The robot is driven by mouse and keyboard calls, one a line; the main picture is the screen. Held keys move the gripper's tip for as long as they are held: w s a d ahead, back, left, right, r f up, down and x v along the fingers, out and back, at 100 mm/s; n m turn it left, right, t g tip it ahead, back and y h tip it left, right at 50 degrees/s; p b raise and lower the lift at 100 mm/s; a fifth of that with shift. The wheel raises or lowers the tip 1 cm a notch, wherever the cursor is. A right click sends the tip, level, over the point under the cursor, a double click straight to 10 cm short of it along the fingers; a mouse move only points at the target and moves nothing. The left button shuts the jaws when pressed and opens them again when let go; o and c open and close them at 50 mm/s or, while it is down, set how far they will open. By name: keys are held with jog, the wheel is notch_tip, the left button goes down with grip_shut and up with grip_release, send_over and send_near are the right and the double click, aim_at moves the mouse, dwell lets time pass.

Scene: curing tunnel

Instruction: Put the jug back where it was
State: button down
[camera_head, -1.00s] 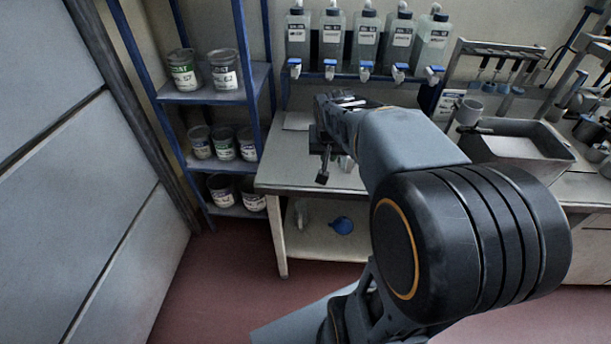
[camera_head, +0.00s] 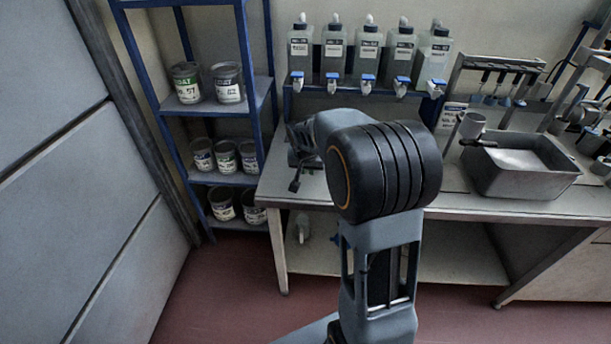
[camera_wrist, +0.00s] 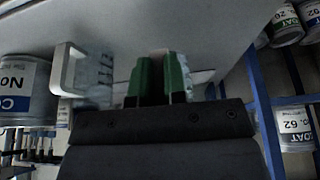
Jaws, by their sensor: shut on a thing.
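My gripper (camera_wrist: 161,80) has green finger pads and is shut on the jug (camera_wrist: 93,72) in the wrist view. The jug is clear to whitish, with scale marks on its wall and a white handle (camera_wrist: 64,70) on the left. The fingers and the dark gripper body hide the middle of the jug. In the head view, only a dark part of my gripper (camera_head: 297,165) shows over the left end of the bench (camera_head: 455,200); my arm hides the rest, and the held jug cannot be made out.
A blue rack (camera_head: 205,107) with several labelled cans stands left of the bench. Bottles with blue taps (camera_head: 368,55) line the wall behind. A grey tray (camera_head: 520,183) sits on the bench's right. A whitish object (camera_head: 302,228) is on the lower shelf. A labelled can (camera_wrist: 22,90) is at the wrist view's left.

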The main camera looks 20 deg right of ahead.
jog(key=shift+w+a+f, duration=0.1)
jog(key=shift+w+f, duration=0.25)
jog(key=shift+f, duration=0.1)
jog(key=shift+w+f, duration=0.1)
jog(key=shift+f, duration=1.45)
jog(key=shift+f, duration=0.1)
jog(key=c, duration=1.2)
grip_release()
jog(key=shift+o, duration=0.2)
